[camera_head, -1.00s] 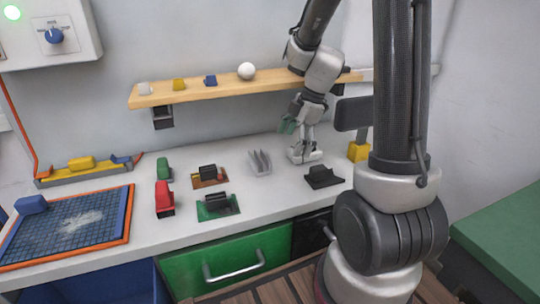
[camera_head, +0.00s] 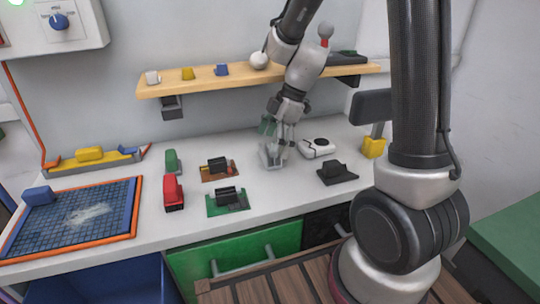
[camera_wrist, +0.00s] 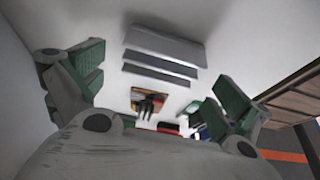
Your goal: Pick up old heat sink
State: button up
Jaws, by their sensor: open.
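The heat sink, a grey finned block (camera_head: 267,158), stands on the white workbench (camera_head: 120,240) right under my gripper in the head view. My gripper (camera_head: 275,137) points down at it with its green-padded fingers, partly covering it. In the wrist view the heat sink's pale parallel fins (camera_wrist: 163,57) lie between the two spread fingers of my gripper (camera_wrist: 155,88), toward the top of the picture. My gripper is open and holds nothing. How far the fingertips are from the fins is hard to tell.
A white device (camera_head: 317,149) stands close right of the heat sink, with a black part (camera_head: 337,173) in front. Two circuit boards (camera_head: 227,203) (camera_head: 220,176) and red (camera_head: 173,192) and green blocks are left. A wooden shelf (camera_head: 205,83) with small items hangs behind.

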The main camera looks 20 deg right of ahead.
aim_at(263, 150)
jog(key=shift+a+f, duration=1.2)
jog(key=shift+f, duration=0.2)
jog(key=c, duration=1)
jog(key=shift+c, duration=0.2)
jog(key=shift+r, duration=0.2)
